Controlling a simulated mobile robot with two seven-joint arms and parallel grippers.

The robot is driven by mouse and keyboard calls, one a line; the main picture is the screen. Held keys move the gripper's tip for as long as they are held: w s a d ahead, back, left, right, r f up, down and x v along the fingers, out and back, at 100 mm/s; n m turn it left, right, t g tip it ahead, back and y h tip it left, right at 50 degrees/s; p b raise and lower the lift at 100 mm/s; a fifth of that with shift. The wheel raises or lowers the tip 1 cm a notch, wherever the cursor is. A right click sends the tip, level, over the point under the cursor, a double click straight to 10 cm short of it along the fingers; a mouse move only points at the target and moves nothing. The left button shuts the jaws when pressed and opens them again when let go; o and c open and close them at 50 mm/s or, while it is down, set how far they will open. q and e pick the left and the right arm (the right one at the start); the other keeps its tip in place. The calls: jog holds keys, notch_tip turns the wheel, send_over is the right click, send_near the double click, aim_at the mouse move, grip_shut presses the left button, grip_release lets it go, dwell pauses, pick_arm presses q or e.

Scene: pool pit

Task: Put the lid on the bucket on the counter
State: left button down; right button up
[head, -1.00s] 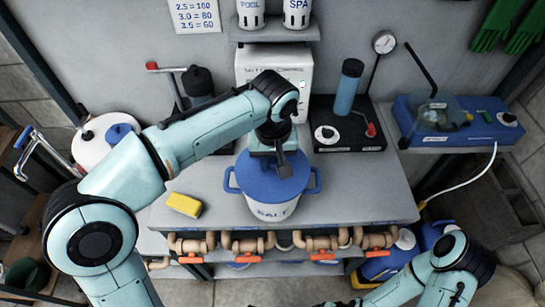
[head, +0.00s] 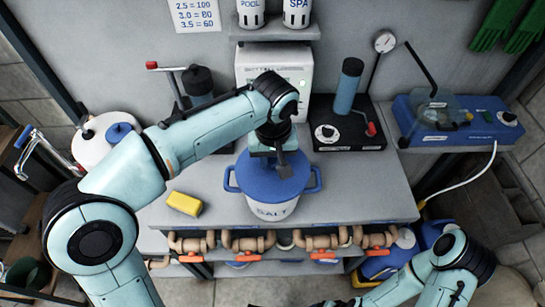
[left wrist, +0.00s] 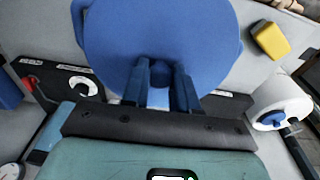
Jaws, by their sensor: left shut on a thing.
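The white bucket (head: 272,211) marked SALT stands on the counter (head: 365,193). The round blue lid (head: 262,184) lies over its top in the head view, with blue side handles sticking out left and right. My left gripper (head: 280,165) is above the lid, pointing down. In the left wrist view, the blue lid (left wrist: 165,35) fills the upper middle, and my left gripper's fingers (left wrist: 160,85) are shut on its small central knob (left wrist: 160,72). Whether the lid is fully seated cannot be told. My right arm shows at lower right; its gripper is not clearly seen.
A yellow sponge (head: 184,204) lies on the counter left of the bucket. A black-based device with a blue cylinder (head: 349,82) stands behind right. A white box (head: 273,70) is behind. Valved pipes (head: 270,243) run below the counter's front edge.

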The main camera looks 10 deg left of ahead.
dwell(0.3)
pick_arm(q)
jog(key=shift+c, duration=1.6)
grip_release()
jog(key=shift+r, duration=0.1)
pick_arm(e)
jog(key=shift+r, duration=0.15)
pick_arm(q)
jog(key=shift+r+p, duration=1.3)
jog(key=shift+r, duration=0.65)
jog(key=shift+r+p, duration=0.8)
jog(key=shift+r, duration=0.55)
jog(key=shift+w+r, duration=0.1)
jog(key=shift+r, duration=0.05)
pick_arm(e)
jog(key=w+r, duration=0.4)
jog(key=r, duration=0.1)
jog(key=shift+w+r+t, duration=0.3)
jog(key=shift+w, duration=0.1)
